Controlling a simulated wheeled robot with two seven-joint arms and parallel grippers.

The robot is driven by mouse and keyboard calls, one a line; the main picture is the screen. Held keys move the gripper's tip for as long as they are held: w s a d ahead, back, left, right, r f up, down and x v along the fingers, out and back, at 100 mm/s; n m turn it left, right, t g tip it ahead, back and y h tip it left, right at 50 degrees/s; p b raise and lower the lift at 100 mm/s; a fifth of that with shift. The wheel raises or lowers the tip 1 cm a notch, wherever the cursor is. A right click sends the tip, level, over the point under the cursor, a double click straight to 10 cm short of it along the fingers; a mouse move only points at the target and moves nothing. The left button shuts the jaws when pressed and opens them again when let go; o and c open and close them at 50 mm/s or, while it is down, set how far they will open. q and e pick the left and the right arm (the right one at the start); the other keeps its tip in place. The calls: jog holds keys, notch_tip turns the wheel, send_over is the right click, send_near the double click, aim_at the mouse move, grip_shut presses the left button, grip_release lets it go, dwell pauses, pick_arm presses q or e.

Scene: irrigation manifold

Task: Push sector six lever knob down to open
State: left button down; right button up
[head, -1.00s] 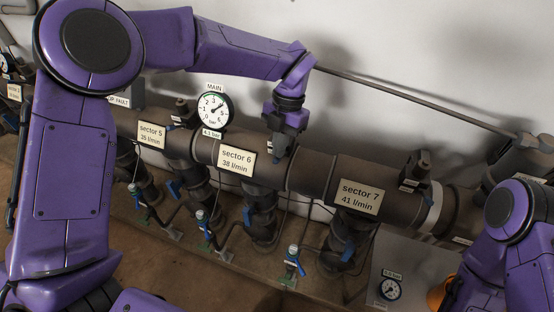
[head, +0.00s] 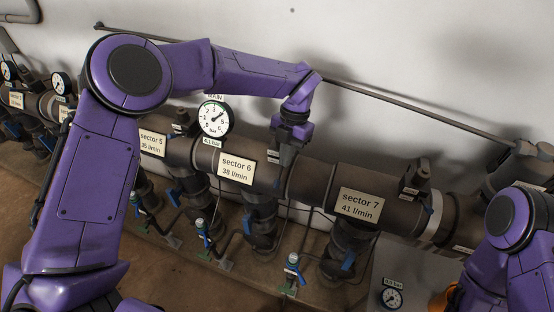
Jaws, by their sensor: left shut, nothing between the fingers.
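The sector 6 label (head: 237,167) reads 38 l/min and sits on the thick dark pipe. Below and right of it hangs a valve (head: 262,225) with a small blue lever (head: 247,221), which appears to belong to sector 6. My left gripper (head: 284,157) is shut and empty, pointing down in front of the pipe. It is right of the sector 6 label and above the blue lever, apart from it in the picture. Whether its tips touch the pipe cannot be told. My right arm shows at the right edge; its gripper is out of view.
The main gauge (head: 214,118) stands above the pipe. The sector 7 label (head: 360,204) and its blue lever (head: 348,259) are to the right. A thin rod (head: 420,112) runs along the wall behind.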

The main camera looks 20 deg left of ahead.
pick_arm(q)
jog(key=shift+f, duration=0.1)
jog(key=b+v, duration=0.1)
jog(key=v, duration=0.9)
jog(key=shift+w+r, duration=0.2)
jog(key=shift+r, duration=0.1)
